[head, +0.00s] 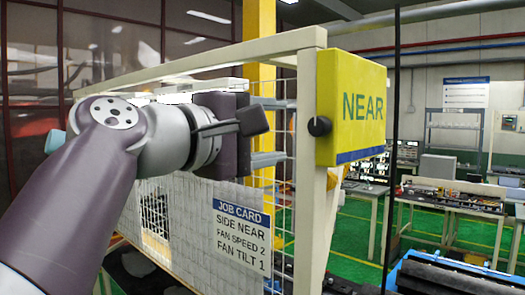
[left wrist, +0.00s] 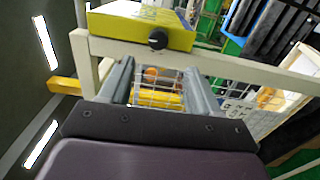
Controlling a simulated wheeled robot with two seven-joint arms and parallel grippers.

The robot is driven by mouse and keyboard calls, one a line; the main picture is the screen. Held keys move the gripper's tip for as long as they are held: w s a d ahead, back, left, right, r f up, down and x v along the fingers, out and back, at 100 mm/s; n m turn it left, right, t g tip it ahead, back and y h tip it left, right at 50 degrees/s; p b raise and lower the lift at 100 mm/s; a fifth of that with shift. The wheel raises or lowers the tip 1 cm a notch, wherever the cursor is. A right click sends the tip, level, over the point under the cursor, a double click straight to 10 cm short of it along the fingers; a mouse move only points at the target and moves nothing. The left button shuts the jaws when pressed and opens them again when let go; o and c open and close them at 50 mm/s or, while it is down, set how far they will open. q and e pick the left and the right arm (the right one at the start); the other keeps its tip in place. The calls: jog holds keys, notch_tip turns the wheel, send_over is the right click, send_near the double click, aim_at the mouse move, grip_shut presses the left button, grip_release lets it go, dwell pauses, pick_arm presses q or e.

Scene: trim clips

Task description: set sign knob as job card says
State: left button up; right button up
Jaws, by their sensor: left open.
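A yellow sign box (head: 352,108) reading NEAR sits at the top corner of a cream frame. Its round black knob (head: 319,126) is on the side facing my left gripper; the knob also shows in the left wrist view (left wrist: 158,39). The job card (head: 241,235) hangs on the mesh below and reads SIDE NEAR, FAN SPEED 2, FAN TILT 1. My left gripper (head: 284,131) is open and empty, its grey fingers pointing toward the sign. In the left wrist view its fingertips (left wrist: 160,68) end just short of the knob, apart from it. My right gripper is not in view.
The cream frame (head: 313,180) with wire mesh (head: 185,215) stands close around my left gripper. A yellow column (head: 259,20) rises behind. Benches (head: 455,193) and a blue crate (head: 405,262) with dark parts stand at the right, with green floor between.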

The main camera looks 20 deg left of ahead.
pick_arm(q)
jog(key=p+v, duration=0.1)
jog(key=p, duration=0.2)
jog(key=shift+s+a+p, duration=0.15)
jog(key=shift+s+p, duration=0.25)
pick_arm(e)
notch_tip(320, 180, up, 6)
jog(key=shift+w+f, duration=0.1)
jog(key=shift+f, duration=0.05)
